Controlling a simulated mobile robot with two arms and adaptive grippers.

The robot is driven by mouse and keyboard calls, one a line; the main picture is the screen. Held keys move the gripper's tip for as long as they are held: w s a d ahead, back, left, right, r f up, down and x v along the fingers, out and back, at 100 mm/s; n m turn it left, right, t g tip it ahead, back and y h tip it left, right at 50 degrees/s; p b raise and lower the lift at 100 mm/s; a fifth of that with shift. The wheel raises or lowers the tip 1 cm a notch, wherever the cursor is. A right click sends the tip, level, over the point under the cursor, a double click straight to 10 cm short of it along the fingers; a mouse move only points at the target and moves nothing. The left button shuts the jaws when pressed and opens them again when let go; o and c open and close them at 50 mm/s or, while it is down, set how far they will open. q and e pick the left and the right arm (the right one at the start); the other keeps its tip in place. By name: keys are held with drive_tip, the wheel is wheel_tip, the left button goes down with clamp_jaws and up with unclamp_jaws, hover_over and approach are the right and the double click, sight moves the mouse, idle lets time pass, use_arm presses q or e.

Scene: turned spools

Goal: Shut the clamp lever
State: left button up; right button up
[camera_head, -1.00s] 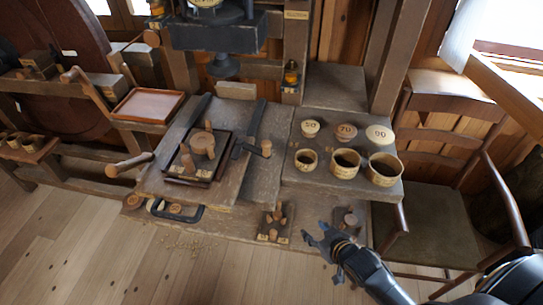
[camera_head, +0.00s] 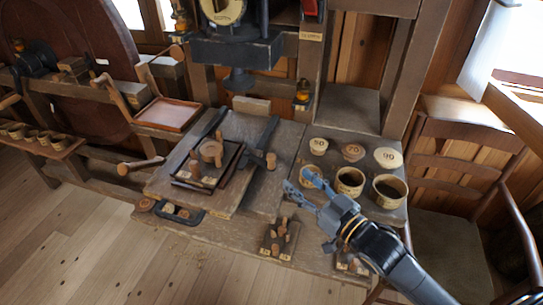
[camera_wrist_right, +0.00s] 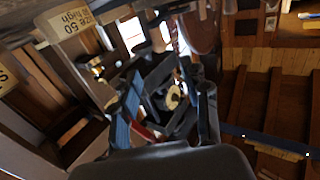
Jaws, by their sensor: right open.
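A short dark lever with a round wooden knob (camera_head: 271,160) sits at the right side of the work board, beside a long dark bar (camera_head: 263,138); it looks like the clamp lever. Left of it a wooden spool piece (camera_head: 211,151) stands in a dark square tray (camera_head: 182,184). My right gripper (camera_head: 300,181) is open and empty, to the right of and nearer than the knob, apart from it in the picture. In the right wrist view a pale round knob-like end (camera_wrist_right: 173,97) shows between the spread fingers; I cannot tell which thing it is. My left gripper is out of view.
Lidless cups (camera_head: 390,191) stand right of my gripper, which partly covers the leftmost; labelled lids (camera_head: 389,157) lie behind. A peg block (camera_head: 279,239) is at the bench's front. A press (camera_head: 238,50) hangs at the back. A chair (camera_head: 455,165) stands right.

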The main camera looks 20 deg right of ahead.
sight(274, 160)
drive_tip(key=p+x, duration=0.2)
drive_tip(key=x, duration=0.9)
drive_tip(key=shift+w+a, duration=0.2)
drive_tip(key=shift+w, duration=0.1)
clamp_jaws()
